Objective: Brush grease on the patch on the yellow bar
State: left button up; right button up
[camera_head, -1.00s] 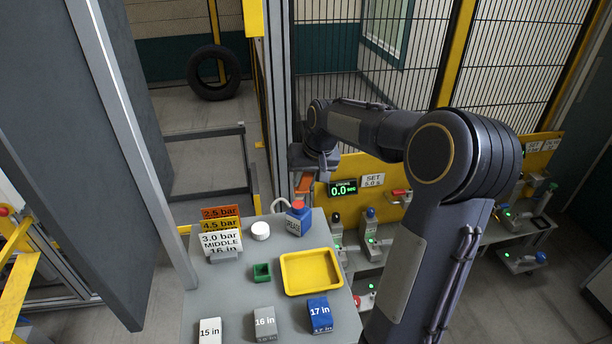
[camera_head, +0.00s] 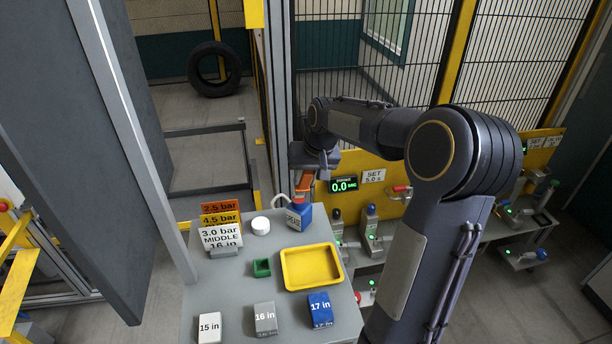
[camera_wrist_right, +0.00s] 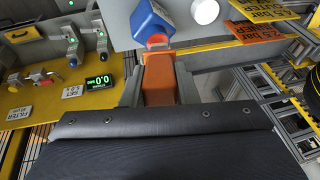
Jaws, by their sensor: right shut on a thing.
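My right gripper (camera_head: 304,182) is shut on an orange handle (camera_wrist_right: 159,80), the likely brush. Its lower end is at the red mouth (camera_wrist_right: 157,42) of a blue pot (camera_head: 298,218). I cannot tell whether the tip is inside the pot or just above it; no bristles show. The pot stands on the grey table's back right part and also shows in the right wrist view (camera_wrist_right: 150,20). A yellow bar (camera_wrist_right: 215,44) runs past the table edge; I cannot tell whether it is the task's bar, and no patch shows. My left gripper is not in view.
The grey table (camera_head: 230,295) holds a yellow tray (camera_head: 284,281), a green box (camera_head: 261,268), a white round lid (camera_head: 261,226), label cards (camera_head: 221,238) and size blocks (camera_head: 265,318). A yellow panel with a display (camera_head: 343,185) stands right of the gripper. A tyre (camera_head: 215,70) is beyond.

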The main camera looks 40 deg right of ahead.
jog(key=shift+f+b, duration=0.3)
jog(key=shift+f, duration=0.2)
dwell(1.1)
jog(key=shift+r, duration=0.1)
notch_tip(320, 180, up, 7)
jog(key=p, duration=0.5)
jog(key=shift+p, duration=0.4)
dwell(0.6)
